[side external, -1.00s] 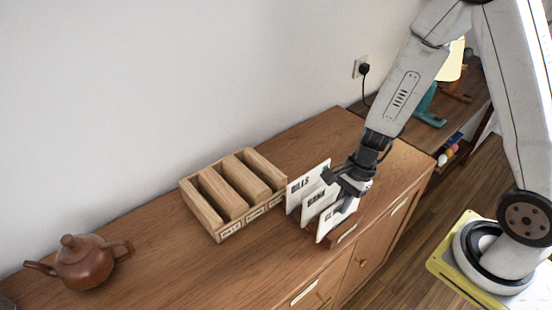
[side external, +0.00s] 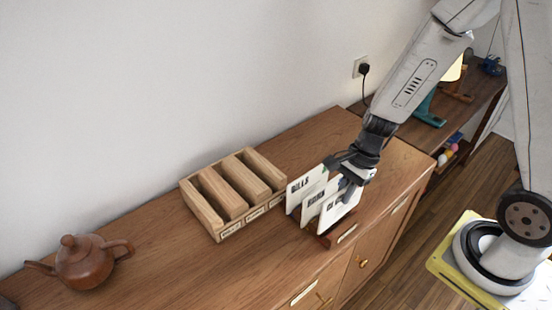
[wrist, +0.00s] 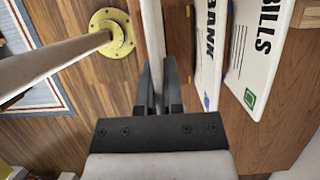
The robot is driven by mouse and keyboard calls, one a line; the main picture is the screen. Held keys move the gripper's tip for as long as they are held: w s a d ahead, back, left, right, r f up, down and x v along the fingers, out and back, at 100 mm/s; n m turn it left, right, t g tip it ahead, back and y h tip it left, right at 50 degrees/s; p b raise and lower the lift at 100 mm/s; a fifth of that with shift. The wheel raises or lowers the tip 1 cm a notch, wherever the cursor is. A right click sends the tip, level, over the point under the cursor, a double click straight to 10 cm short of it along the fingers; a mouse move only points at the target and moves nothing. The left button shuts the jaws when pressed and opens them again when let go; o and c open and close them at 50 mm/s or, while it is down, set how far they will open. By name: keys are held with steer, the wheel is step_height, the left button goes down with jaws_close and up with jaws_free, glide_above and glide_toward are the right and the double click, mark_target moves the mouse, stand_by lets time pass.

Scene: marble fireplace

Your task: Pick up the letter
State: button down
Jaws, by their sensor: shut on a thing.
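Several white letters stand at the cabinet's front edge beside the wooden sorter. The rear one reads BILLS (side external: 303,186), and it also shows in the wrist view (wrist: 262,50). The middle one reads BANK (side external: 312,206) and shows at the right of the wrist view (wrist: 209,50). My gripper (side external: 345,182) is shut on the front letter (side external: 333,216), whose text is partly hidden by the fingers. In the wrist view, my gripper (wrist: 158,85) pinches this letter, seen edge-on as a pale strip (wrist: 152,30). It stands apart from the BANK letter there.
The wooden sorter (side external: 221,234) has slots and front labels, left of the letters. A small wooden holder (side external: 342,234) sits under the letters. A brown teapot (side external: 83,264) stands at far left. The wall and outlet (side external: 361,66) are behind. The cabinet top between teapot and sorter is clear.

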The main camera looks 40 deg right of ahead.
steer(key=shift+r, duration=3.45)
